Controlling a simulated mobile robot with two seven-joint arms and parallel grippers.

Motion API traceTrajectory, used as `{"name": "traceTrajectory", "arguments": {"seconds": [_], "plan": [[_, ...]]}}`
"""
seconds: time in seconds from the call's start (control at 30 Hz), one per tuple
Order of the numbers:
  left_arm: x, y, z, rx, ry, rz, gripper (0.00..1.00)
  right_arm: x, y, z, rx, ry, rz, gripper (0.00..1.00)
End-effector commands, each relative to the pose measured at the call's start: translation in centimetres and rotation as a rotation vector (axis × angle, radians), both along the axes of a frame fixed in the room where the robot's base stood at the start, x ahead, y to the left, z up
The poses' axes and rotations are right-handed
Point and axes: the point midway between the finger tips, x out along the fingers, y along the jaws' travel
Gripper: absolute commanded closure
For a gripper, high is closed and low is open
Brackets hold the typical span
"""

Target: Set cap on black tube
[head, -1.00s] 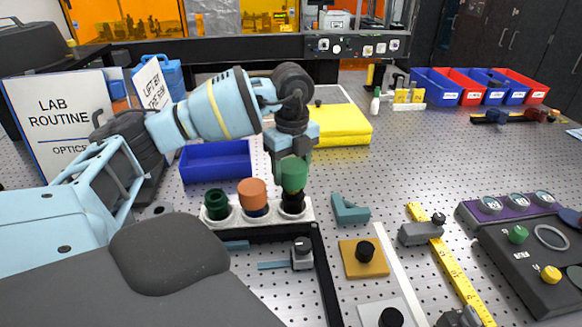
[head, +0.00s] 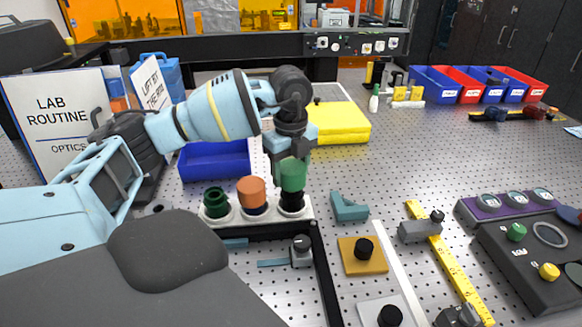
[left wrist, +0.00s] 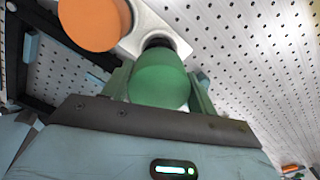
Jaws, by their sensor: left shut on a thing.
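My left gripper (head: 291,160) is shut on a green cap (head: 293,176), held upright at the right end of the white rack. The black tube (head: 291,201) stands in the rack's right-hand hole, directly under the cap. The cap appears to meet the tube's top, but I cannot tell how far it is seated. In the left wrist view the green cap (left wrist: 160,80) sits between the two fingers and hides most of the black tube (left wrist: 158,42). My right gripper is not in view.
The white rack (head: 272,216) also holds an orange-capped tube (head: 251,191) and an open green tube (head: 216,202). A blue bin (head: 214,161) stands behind it. A teal angle block (head: 349,208) lies to the right, and a black bar (head: 323,270) runs in front.

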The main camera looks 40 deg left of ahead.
Motion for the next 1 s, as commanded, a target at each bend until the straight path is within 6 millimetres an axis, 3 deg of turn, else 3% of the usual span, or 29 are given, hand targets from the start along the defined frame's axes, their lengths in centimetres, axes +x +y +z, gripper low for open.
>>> {"name": "traceTrajectory", "arguments": {"seconds": [1.0], "plan": [[0.0, 0.0, -2.2, 0.000, 0.000, 0.000, 0.64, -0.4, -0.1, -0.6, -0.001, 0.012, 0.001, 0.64]]}}
